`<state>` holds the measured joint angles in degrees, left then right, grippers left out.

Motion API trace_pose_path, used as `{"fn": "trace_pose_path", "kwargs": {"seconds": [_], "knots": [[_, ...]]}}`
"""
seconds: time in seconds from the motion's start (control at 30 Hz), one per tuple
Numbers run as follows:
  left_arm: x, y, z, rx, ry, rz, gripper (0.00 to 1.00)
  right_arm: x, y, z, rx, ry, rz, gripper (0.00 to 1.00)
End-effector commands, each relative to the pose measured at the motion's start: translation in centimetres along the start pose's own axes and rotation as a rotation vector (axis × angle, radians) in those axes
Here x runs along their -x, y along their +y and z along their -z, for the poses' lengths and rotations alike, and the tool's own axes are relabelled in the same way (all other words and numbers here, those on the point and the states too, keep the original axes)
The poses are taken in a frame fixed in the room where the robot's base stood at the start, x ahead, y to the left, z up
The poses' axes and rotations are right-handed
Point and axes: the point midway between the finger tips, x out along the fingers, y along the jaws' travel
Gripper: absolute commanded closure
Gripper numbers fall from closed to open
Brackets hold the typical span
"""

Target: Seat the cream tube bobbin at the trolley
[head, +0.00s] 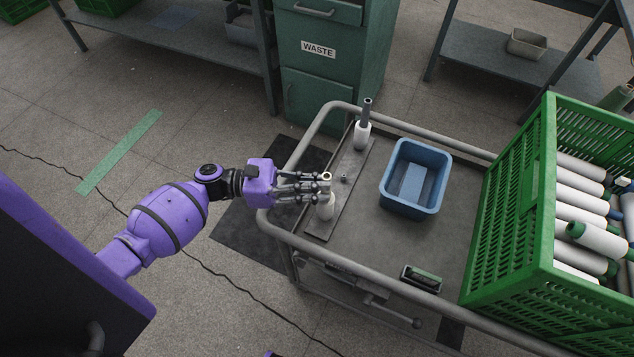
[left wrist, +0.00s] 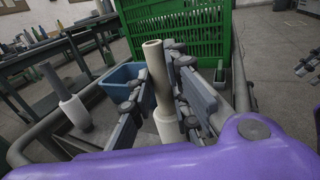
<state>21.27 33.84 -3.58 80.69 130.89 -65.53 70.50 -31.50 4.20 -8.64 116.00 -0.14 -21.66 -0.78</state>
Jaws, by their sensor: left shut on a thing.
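The cream tube bobbin (head: 326,206) is a cream tube with a white winding on its lower part. It stands about upright over the near end of a grey plate (head: 322,228) on the trolley (head: 451,258). My left gripper (head: 322,187) is shut around its upper tube, which also shows in the left wrist view (left wrist: 155,66) with the white winding below the fingers. The bobbin's foot is hidden, so I cannot tell whether it touches the plate. Dark fingers, apparently my right gripper (head: 621,186), show at the right edge; their opening is unclear.
A grey-tubed bobbin (head: 362,134) stands at the plate's far end, with a bare peg (head: 344,178) between. A blue bin (head: 437,203) is right of the plate. A green crate (head: 512,200) of bobbins fills the trolley's right. The trolley's rail (head: 318,127) runs close by my left gripper.

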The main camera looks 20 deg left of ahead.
Motion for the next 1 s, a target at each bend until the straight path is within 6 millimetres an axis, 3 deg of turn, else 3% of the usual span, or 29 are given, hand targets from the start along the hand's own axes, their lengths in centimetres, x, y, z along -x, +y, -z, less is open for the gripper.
{"fn": "trace_pose_path", "kwargs": {"seconds": [0.57,0.6,0.73,1.0], "knots": [[-0.03,0.01,0.79,0.000,0.000,0.000,1.00,-0.35,-0.03,-0.71,0.000,-0.008,0.000,0.62],[-0.03,0.02,0.78,0.000,0.000,0.000,0.80,-0.35,-0.03,-0.71,0.000,-0.008,0.000,0.62],[-0.03,0.01,0.79,0.000,0.000,0.000,0.63,-0.35,-0.03,-0.70,0.000,-0.008,0.000,0.62],[0.01,0.00,0.84,0.000,0.001,0.000,0.62,-0.37,0.01,-0.56,0.001,-0.005,0.001,0.62]]}}
